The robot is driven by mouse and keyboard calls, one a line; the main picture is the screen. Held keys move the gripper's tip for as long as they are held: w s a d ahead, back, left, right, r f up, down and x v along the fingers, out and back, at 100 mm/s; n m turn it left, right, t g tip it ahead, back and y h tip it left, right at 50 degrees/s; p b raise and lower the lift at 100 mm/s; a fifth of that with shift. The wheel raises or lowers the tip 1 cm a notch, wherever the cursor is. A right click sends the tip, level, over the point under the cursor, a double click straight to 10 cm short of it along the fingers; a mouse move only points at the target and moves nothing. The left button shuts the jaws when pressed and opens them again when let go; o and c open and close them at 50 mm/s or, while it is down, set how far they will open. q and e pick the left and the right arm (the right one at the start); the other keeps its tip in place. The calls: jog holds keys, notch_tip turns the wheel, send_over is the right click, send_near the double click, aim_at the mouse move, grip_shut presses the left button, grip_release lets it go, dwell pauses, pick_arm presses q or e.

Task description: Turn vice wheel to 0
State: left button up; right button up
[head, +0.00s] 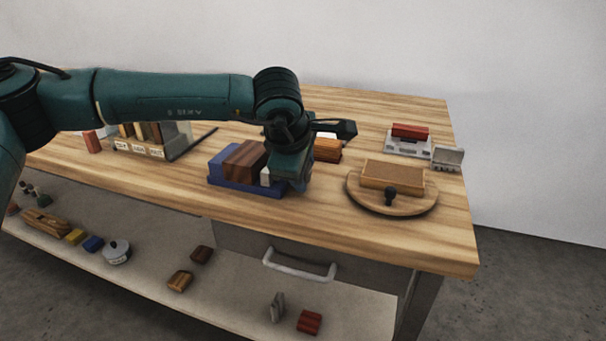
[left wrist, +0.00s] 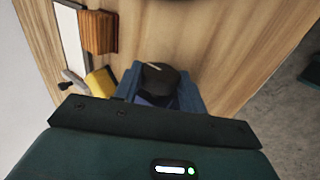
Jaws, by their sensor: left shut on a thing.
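The blue vice (head: 217,183) stands on the table's front part, with a dark brown wood block (head: 243,160) in it. My left gripper (head: 297,184) is at the vice's right end and hides the wheel in the head view. In the left wrist view the dark round wheel (left wrist: 163,84) has a short pale mark on its upper face, towards the top left. The left gripper (left wrist: 160,98) is shut on the wheel, between blue-grey parts on both sides. No number is readable near the mark. My right gripper is not in view.
A round wooden turntable (head: 360,202) with a tan block (head: 392,175) stands to the right. Behind it are a grey device with a red block (head: 410,131) and a small grey stand (head: 447,158). An orange-brown block (head: 328,150) stands close behind my gripper. Labelled slots (head: 135,150) stand left.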

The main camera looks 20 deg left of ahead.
pick_arm(q)
jog(key=shift+r, duration=0.1)
jog(key=o, duration=1)
jog(key=shift+c, duration=0.2)
